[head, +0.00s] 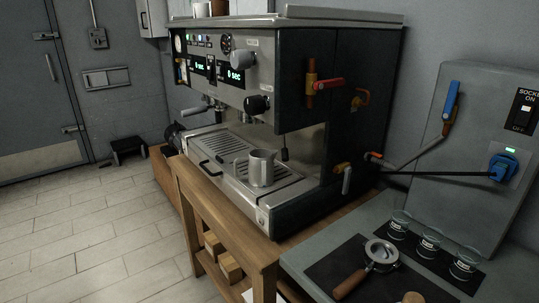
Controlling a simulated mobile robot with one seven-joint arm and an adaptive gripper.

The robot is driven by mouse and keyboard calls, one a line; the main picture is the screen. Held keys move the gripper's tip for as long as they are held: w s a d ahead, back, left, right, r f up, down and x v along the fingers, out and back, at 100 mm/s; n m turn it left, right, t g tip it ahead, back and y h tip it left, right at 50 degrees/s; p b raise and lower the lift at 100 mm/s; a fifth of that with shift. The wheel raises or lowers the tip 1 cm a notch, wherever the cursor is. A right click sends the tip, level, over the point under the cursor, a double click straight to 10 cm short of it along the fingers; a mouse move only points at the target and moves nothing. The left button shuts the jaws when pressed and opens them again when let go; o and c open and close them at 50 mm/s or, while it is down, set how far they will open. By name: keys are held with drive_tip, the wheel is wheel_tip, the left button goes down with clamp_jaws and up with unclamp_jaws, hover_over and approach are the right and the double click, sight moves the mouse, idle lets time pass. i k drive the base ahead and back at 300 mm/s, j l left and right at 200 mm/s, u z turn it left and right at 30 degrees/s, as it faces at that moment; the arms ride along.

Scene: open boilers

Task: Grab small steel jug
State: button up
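The small steel jug (261,168) stands upright on the drip tray grate (287,180) of the espresso machine, near its right end. Its handle points left in the head view. Nothing touches it from above, and the machine's body rises behind it. My gripper is not in view.
The espresso machine (302,60) stands on a wooden table (221,203). A portafilter (370,265) with a wooden handle and several glass jars (429,240) are on the grey counter at right. A grey socket box (465,190) stands behind them. The tiled floor (90,240) at left is clear.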

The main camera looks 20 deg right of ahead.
sight(261, 166)
drive_tip(key=i+j, duration=0.45)
drive_tip(key=j, duration=0.15)
drive_tip(key=i+j+z, duration=0.1)
drive_tip(key=i+j, duration=0.35)
drive_tip(key=j, duration=0.15)
